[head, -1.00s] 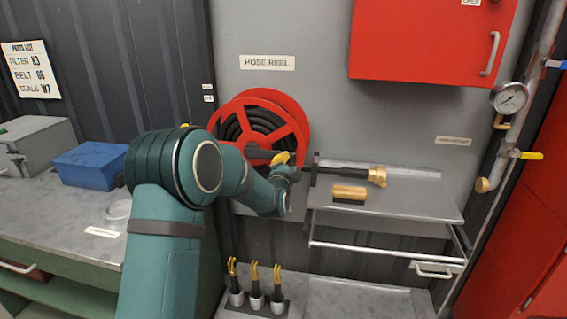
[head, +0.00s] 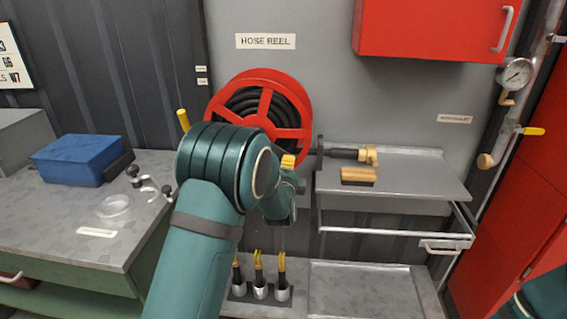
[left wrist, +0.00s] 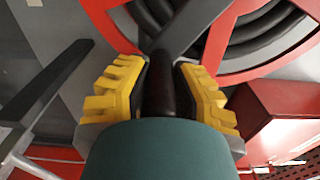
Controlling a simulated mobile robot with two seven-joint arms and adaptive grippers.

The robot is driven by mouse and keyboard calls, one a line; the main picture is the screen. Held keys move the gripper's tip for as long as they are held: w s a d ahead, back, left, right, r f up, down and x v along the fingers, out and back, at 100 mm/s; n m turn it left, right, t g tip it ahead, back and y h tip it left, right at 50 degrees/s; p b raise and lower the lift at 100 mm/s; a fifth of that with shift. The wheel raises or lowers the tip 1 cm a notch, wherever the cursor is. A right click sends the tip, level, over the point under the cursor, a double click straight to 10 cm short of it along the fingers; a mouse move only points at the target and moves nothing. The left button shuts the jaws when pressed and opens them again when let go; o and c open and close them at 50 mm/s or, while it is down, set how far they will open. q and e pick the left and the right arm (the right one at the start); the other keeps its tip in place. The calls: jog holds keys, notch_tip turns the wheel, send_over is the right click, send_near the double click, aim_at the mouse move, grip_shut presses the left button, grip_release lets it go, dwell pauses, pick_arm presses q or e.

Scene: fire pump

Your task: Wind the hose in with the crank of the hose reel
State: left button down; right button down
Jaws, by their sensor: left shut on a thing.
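The red hose reel (head: 303,112) is on the grey wall under the HOSE REEL label, with black hose (head: 242,103) wound inside it. My left arm covers its lower part. In the left wrist view the grey crank arm (left wrist: 192,25) crosses in front of the reel. The dark crank handle (left wrist: 160,88) stands between the yellow fingers of my left gripper (left wrist: 161,78), which is shut on it. In the head view only a little of my left gripper (head: 287,161) shows. A black nozzle with a brass end (head: 368,155) is right of the reel. My right gripper is out of view.
A brush (head: 358,175) lies on the metal shelf (head: 420,180); a rail runs below it. Several yellow-tipped tools (head: 259,275) stand in holders below. A blue box (head: 75,158) is on the left bench. A red cabinet (head: 430,28) hangs above, near a gauge (head: 514,73).

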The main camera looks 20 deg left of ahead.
pick_arm(q)
jog(key=shift+s+a+f+m, duration=0.1)
jog(key=shift+a+f+m, duration=0.4)
jog(key=shift+f+m, duration=0.1)
jog(key=c, duration=0.7)
grip_release()
jog(key=shift+a, duration=0.15)
jog(key=shift+s, duration=0.1)
jog(key=shift+s+d, duration=0.25)
jog(key=shift+s, duration=0.05)
jog(key=v, duration=1.1)
jog(key=shift+s, duration=0.1)
jog(key=shift+f, duration=0.15)
